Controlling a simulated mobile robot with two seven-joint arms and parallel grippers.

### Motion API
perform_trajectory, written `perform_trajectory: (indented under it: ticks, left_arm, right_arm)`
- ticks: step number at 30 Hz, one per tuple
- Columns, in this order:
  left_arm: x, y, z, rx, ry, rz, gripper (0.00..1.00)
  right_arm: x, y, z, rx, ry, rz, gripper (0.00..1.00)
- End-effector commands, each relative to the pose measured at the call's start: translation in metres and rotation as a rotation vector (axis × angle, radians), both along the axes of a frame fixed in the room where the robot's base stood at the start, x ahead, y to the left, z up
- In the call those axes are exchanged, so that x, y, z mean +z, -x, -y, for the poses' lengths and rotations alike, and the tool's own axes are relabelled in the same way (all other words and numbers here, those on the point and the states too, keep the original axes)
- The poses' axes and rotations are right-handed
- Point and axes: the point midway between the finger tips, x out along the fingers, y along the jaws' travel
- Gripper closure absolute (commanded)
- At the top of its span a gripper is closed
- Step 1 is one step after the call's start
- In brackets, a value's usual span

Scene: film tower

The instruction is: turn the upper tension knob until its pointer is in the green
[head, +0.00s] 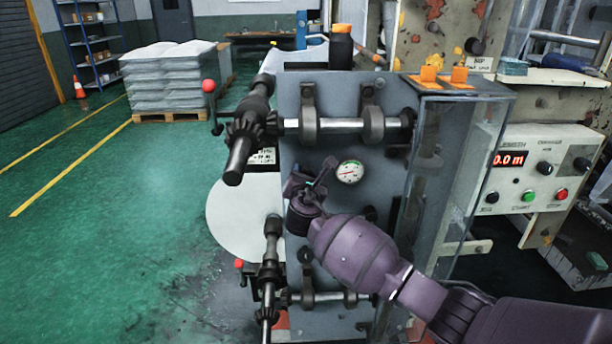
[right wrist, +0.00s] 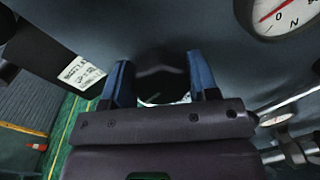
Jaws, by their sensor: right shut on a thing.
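My right gripper (head: 312,186) is at the front of the grey machine panel, just left of a round white gauge (head: 350,172). In the right wrist view, its two bluish fingers (right wrist: 165,88) are closed on the sides of a dark round knob (right wrist: 160,84), which I take as the upper tension knob. The gripper hides most of this knob in the head view. A small green mark shows beside the fingers there, but the knob's pointer cannot be made out. The gauge also shows in the right wrist view (right wrist: 285,14), with a red needle and a letter N. My left gripper is not in view.
A roller shaft (head: 342,124) with a gear crosses above my gripper; a lower shaft (head: 325,297) lies beneath. A clear guard (head: 432,165) stands to the right, before a control box (head: 540,170) reading 0.0 m. Green floor (head: 110,220) is open at left.

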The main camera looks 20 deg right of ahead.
Motion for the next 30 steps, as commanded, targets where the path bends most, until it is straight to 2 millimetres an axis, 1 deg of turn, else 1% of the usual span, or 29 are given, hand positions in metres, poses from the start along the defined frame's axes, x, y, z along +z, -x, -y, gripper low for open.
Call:
perform_trajectory:
  ticks: [1,5,14,30]
  left_arm:
    - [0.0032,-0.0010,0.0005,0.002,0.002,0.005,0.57]
    - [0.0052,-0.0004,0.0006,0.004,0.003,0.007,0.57]
    - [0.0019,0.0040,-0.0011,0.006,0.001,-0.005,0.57]
    - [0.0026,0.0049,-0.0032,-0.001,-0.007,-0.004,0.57]
  right_arm:
    - [0.0016,0.0006,-0.0003,-0.001,-0.041,0.010,0.69]
    - [0.0010,0.0009,-0.0002,-0.001,-0.157,0.044,0.69]
    - [-0.0011,0.0010,-0.0001,0.000,-0.433,0.121,0.69]
    - [-0.0038,0.0013,0.0006,-0.002,-0.926,0.262,0.69]
